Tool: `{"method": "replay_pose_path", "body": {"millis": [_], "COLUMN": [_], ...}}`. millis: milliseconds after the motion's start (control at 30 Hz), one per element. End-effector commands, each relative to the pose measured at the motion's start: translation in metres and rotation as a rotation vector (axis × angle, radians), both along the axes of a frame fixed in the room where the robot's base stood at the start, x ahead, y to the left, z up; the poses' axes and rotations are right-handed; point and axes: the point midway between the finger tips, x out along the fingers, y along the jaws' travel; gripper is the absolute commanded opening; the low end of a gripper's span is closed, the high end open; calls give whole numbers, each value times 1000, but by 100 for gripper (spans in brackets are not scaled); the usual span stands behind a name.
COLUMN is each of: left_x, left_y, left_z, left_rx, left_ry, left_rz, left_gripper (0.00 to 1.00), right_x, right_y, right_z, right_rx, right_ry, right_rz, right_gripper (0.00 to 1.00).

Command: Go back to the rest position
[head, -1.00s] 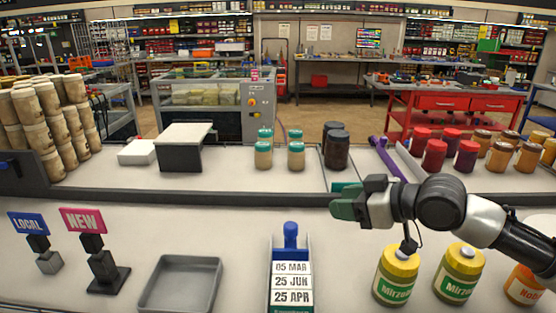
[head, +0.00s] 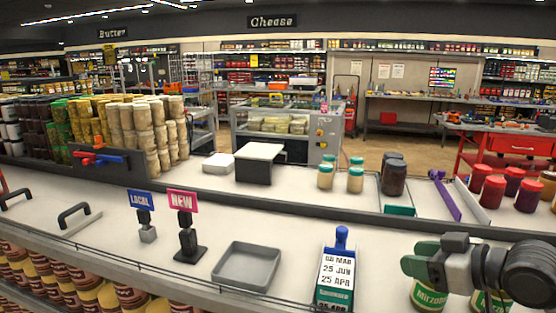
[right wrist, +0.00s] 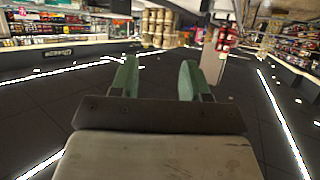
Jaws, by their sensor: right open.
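My right gripper (head: 410,257) comes in from the right in the head view, in front of the counter's front part and partly over a yellow-lidded Mirzone jar (head: 428,295). In the right wrist view its two green fingers (right wrist: 159,78) stand apart with nothing between them, and dark floor shows beyond. My left gripper is in neither view.
The counter holds a grey tray (head: 246,268), a date sign (head: 338,270), LOCAL (head: 140,200) and NEW (head: 183,202) signs, and a white-topped block (head: 258,151). Stacked jars (head: 147,128) stand at the left, red-lidded jars (head: 496,188) at the right.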

Motion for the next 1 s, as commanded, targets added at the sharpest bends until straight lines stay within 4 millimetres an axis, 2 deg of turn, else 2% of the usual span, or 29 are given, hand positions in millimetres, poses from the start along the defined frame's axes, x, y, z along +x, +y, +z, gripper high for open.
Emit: {"method": "replay_pose_path", "body": {"millis": [267,567,667,800,1000], "left_x": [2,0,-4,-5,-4], "left_y": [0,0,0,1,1], "left_z": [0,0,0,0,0], "left_rx": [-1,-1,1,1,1], "left_ry": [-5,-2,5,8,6], "left_rz": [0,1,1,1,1], "left_gripper": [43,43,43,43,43], "right_x": [-11,-41,-58,-96,-154], "right_y": [27,65,78,91,82], "right_z": [-45,-114,-144,-193,-244], "right_rx": [-51,-125,-150,-192,-259], "right_ry": [47,119,157,250,430], "right_rz": [46,78,66,-11,-202], "right_gripper": [46,46,46,46,46]}}
